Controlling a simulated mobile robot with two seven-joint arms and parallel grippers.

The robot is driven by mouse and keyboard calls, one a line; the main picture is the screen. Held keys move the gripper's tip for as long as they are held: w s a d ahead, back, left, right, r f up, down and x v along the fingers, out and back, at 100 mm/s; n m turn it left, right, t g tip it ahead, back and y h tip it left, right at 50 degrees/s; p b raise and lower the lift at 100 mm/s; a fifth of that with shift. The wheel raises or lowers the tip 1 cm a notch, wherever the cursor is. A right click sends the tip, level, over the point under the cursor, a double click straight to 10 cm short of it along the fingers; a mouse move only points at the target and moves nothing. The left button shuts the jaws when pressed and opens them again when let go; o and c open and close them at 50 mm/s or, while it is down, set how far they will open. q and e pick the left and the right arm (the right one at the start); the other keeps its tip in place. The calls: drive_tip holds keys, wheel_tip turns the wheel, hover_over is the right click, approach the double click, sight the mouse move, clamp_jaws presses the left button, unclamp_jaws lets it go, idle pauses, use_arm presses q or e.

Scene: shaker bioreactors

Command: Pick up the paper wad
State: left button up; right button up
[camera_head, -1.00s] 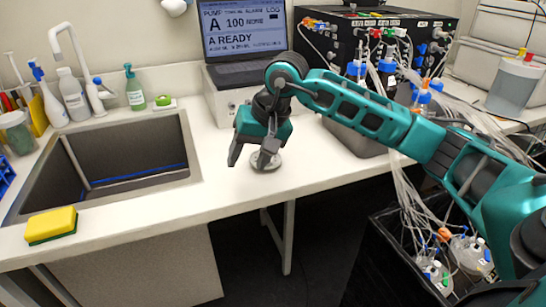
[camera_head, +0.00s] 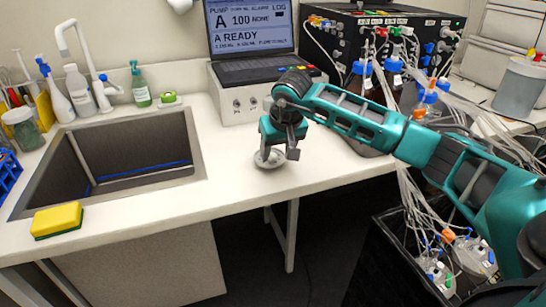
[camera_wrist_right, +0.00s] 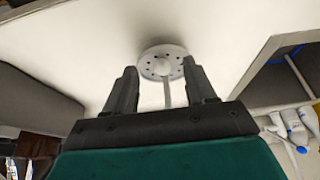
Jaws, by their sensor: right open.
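I cannot make out a clear paper wad in either view. A small round pale-grey disc (camera_head: 270,159) lies on the white counter to the right of the sink; in the wrist view the disc (camera_wrist_right: 150,52) shows small holes and a whitish rounded knob in its middle. My right gripper (camera_head: 279,153) is just above the disc, pointing down, its fingers apart. In the wrist view the open fingers (camera_wrist_right: 160,70) flank the near part of the disc with nothing held between them. Whether they touch it I cannot tell. My left gripper is out of view.
The sink (camera_head: 110,165) is to the left, with a yellow sponge (camera_head: 57,221) at its front edge. A laptop on a white box (camera_head: 240,102) and a black pump unit (camera_head: 345,60) stand behind. The counter's front middle is clear.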

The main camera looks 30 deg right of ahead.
sight(275, 160)
drive_tip(key=shift+x, duration=1.55)
drive_tip(key=shift+r, duration=0.1)
drive_tip(key=shift+c, duration=0.3)
clamp_jaws()
